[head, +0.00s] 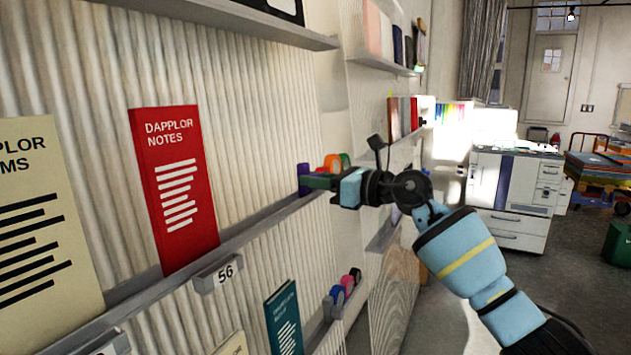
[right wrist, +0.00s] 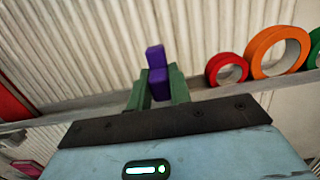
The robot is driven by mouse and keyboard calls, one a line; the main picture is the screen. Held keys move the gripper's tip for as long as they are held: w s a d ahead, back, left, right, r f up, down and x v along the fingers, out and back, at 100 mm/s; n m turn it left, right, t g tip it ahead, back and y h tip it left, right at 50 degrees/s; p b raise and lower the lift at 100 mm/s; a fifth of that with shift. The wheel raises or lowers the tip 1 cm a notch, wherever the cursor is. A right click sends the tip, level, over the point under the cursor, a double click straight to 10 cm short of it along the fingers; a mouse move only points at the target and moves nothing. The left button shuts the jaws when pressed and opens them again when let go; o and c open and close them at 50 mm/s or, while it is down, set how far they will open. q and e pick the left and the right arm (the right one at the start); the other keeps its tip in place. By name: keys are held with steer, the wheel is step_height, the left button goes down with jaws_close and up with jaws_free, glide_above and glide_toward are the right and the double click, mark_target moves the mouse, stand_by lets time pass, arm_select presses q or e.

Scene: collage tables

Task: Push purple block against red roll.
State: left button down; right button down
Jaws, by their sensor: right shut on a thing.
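The purple block (right wrist: 155,58) stands on the ledge in the right wrist view, between the green fingers of my right gripper (right wrist: 158,92), which is shut on it. In the head view the purple block (head: 303,169) shows just past the fingertips of my right gripper (head: 312,182). The red roll (right wrist: 213,75) stands on the ledge to the right of the block in the right wrist view, with a gap between them. In the head view the red roll is mostly hidden behind the gripper. My left gripper is not in view.
An orange roll (right wrist: 256,52) and a green roll (right wrist: 313,57) stand right of the red roll. The narrow ledge (head: 255,222) runs along a corrugated wall. A red book (head: 170,190) stands on it to the left, with bare ledge between book and block.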

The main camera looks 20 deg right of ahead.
steer(key=c, duration=1.3)
jaws_free()
steer(key=shift+s, duration=0.1)
steer(key=shift+b+v, duration=0.4)
steer(key=shift+v, duration=3.45)
